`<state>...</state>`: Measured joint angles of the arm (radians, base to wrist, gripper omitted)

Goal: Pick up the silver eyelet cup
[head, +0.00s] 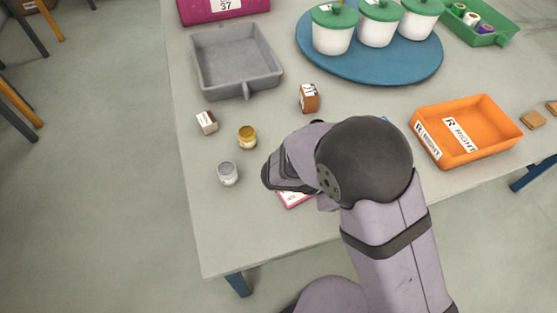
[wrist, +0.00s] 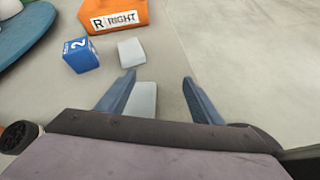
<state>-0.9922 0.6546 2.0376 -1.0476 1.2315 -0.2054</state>
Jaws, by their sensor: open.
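The silver eyelet cup (head: 228,173) stands upright on the table near its front left part in the head view. A similar gold cup (head: 247,137) stands just behind it and to the right. My gripper (wrist: 158,80) is open, with its two blue fingers apart in the wrist view. In the head view my arm hides the fingers; the wrist is to the right of the silver cup and apart from it. I cannot make out the silver cup in the wrist view.
A small white-and-brown box (head: 206,122), a brown box (head: 309,98) and a grey tray (head: 238,60) lie behind the cups. An orange tray (head: 465,131) is on the right. The wrist view shows a blue cube (wrist: 80,55) and pale blocks. Table left of the silver cup is clear.

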